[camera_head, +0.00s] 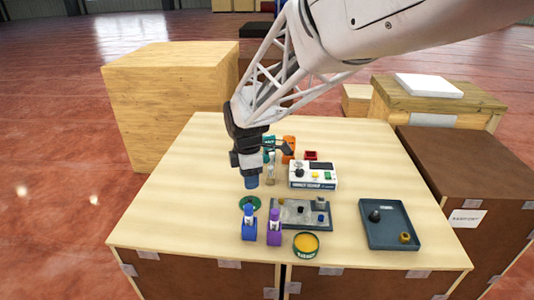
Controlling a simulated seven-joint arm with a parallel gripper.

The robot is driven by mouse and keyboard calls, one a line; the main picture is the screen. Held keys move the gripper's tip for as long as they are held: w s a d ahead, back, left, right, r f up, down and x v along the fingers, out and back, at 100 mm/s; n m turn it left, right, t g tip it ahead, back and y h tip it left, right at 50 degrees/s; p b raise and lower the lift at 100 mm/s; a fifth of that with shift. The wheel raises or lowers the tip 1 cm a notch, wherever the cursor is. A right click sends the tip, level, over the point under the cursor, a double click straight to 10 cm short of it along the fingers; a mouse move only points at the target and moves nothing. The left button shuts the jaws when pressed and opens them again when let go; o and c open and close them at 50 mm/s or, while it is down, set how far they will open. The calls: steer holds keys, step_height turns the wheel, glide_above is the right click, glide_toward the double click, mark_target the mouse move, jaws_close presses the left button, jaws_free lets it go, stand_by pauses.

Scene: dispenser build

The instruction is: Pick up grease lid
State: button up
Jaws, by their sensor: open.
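A flat round green lid (249,203), which looks like the grease lid, lies on the table just behind the blue bottle. An open green tin (306,244) with yellow grease in it stands at the front of the table. My gripper (250,175) is above and slightly behind the green lid, pointing down and apart from it. It is open, though the gap between its fingers is hard to see. A small blue shape (252,182) shows right at the fingertips; I cannot tell whether it is a separate object.
A blue bottle (249,225) and a purple bottle (274,228) stand close in front of the lid. A grey parts tray (288,226) lies to its right, with a white box device (298,183) behind. A dark tray (378,234) is at right. The table's left side is clear.

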mark_target(250, 199)
steer(key=shift+a+f, duration=0.1)
steer(key=shift+f, duration=0.05)
steer(key=shift+f, duration=1.15)
steer(key=shift+f, duration=0.15)
steer(key=shift+f, duration=2.5)
steer(key=shift+c, duration=0.5)
jaws_close()
